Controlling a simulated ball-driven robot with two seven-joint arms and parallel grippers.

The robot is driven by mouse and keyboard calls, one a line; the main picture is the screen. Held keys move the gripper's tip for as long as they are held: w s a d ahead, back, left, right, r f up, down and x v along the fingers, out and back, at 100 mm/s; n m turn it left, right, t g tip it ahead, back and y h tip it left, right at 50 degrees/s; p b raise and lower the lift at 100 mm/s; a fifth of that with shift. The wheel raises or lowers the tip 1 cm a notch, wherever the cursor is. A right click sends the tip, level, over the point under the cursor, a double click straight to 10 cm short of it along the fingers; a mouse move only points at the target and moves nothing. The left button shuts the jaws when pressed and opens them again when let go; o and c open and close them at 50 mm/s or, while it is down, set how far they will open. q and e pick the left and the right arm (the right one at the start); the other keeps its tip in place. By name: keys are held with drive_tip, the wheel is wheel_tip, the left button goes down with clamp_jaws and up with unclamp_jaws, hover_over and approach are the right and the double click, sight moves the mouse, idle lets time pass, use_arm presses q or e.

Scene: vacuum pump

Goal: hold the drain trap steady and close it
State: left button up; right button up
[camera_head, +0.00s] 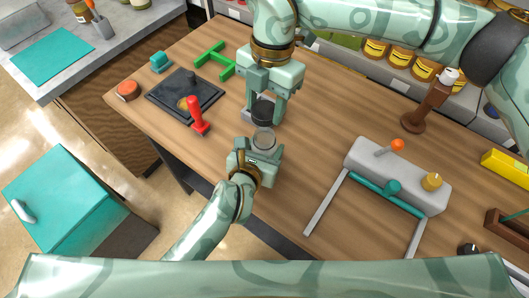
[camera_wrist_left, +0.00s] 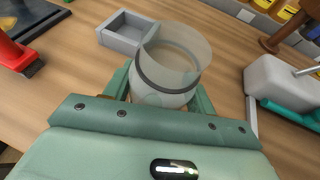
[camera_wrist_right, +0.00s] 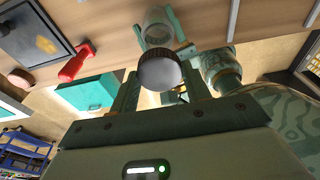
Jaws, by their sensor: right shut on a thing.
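The drain trap shows as a clear jar and a separate dark cap. The jar (camera_head: 264,137) is between the fingers of my left gripper (camera_head: 262,148), just in front of a small grey tray. In the left wrist view the clear jar (camera_wrist_left: 172,65) has a dark band, and both fingers press against its sides. My right gripper (camera_head: 268,100) is shut on the black cap (camera_head: 263,112), behind and above the jar. In the right wrist view the round cap (camera_wrist_right: 160,70) sits between the fingers, apart from the jar (camera_wrist_right: 157,25) beyond it.
The grey tray (camera_wrist_left: 128,30) looks empty. A red-handled tool (camera_head: 198,118) and a dark plate (camera_head: 186,93) lie to the left. A green frame (camera_head: 214,60) is behind. A grey block with orange and yellow knobs (camera_head: 400,172) stands right. Wooden table is clear between.

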use_arm(q)
drive_tip(key=c, duration=0.4)
drive_tip(key=shift+o, duration=0.2)
use_arm(e)
hover_over(265, 129)
drive_tip(key=s, duration=0.2)
drive_tip(key=shift+f, duration=2.45)
drive_tip(key=shift+f, duration=0.9)
drive_tip(key=shift+f, duration=0.55)
